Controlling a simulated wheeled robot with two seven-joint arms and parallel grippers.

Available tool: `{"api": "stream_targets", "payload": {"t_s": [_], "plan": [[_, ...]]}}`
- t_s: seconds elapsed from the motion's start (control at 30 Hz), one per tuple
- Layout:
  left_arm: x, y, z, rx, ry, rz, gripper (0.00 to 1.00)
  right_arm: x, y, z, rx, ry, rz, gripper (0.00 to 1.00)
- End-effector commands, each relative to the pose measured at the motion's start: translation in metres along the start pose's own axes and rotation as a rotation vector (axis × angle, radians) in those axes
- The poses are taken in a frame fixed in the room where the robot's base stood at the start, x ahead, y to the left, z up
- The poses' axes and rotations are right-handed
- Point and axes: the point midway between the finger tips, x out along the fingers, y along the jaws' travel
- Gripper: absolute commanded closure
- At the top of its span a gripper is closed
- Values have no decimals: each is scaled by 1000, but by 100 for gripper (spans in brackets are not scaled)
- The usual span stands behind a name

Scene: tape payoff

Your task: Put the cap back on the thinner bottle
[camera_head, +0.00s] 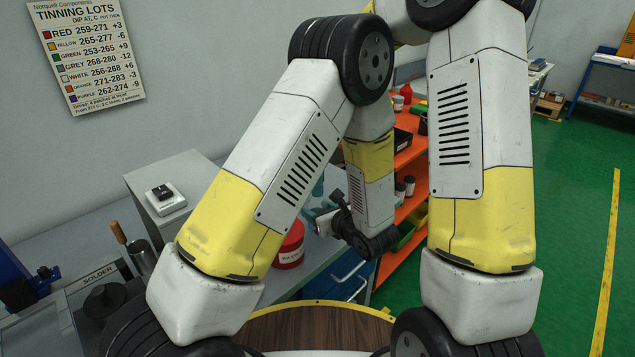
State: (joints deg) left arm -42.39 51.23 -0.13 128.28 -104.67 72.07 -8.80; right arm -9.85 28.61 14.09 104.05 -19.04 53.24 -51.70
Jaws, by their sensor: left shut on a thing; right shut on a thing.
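My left arm rises from the lower left, and its forearm comes down behind it, near the middle. A dark and grey gripper (325,217), which looks like my left one, is at the end of that forearm, above the grey bench. It is shut, but what it holds is too small and too covered to make out. A bluish-teal thing (318,187) shows just above it, partly behind my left arm; I cannot tell whether it is the thinner bottle. No cap can be made out. My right gripper is hidden behind my arms.
A red tub (291,246) with a label stands on the grey bench by my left arm. A grey cabinet (150,185) with a small white device (165,200) is left. An orange shelf (409,160) with jars and bins is behind. Green floor (575,190) lies open right.

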Motion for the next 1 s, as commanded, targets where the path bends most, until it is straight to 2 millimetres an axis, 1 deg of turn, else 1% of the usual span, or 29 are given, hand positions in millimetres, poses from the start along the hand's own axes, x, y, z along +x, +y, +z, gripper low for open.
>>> {"api": "stream_targets", "payload": {"t_s": [0.03, 0.1, 0.23, 0.33, 0.6, 0.63, 0.7, 0.73, 1.0], "plan": [[0, 0, 0, 0, 0, 0, 100, 0, 0, 0, 105, 0, 2, 100], [0, 0, 0, 0, 0, 0, 100, 0, 0, 0, 240, 0, 2, 100], [0, 0, 0, 0, 0, 0, 100, 0, 0, 0, 405, 1, 2, 100], [0, 0, 0, 0, 0, 0, 100, 0, 1, 0, 455, 1, 2, 100], [0, 0, 0, 0, 0, 0, 100, 0, 1, 0, 460, 2, 2, 100], [0, 0, 0, 0, 0, 0, 100, 0, 1, 0, 460, 2, 2, 71], [0, 0, 0, 0, 0, 0, 100, 0, 1, 0, 459, 1, 2, 57], [0, 0, 0, 0, 0, 0, 100, 0, 1, 0, 459, 1, 2, 53], [0, 0, 0, 0, 0, 0, 100, 0, 0, 0, 458, 1, 1, 53]]}}
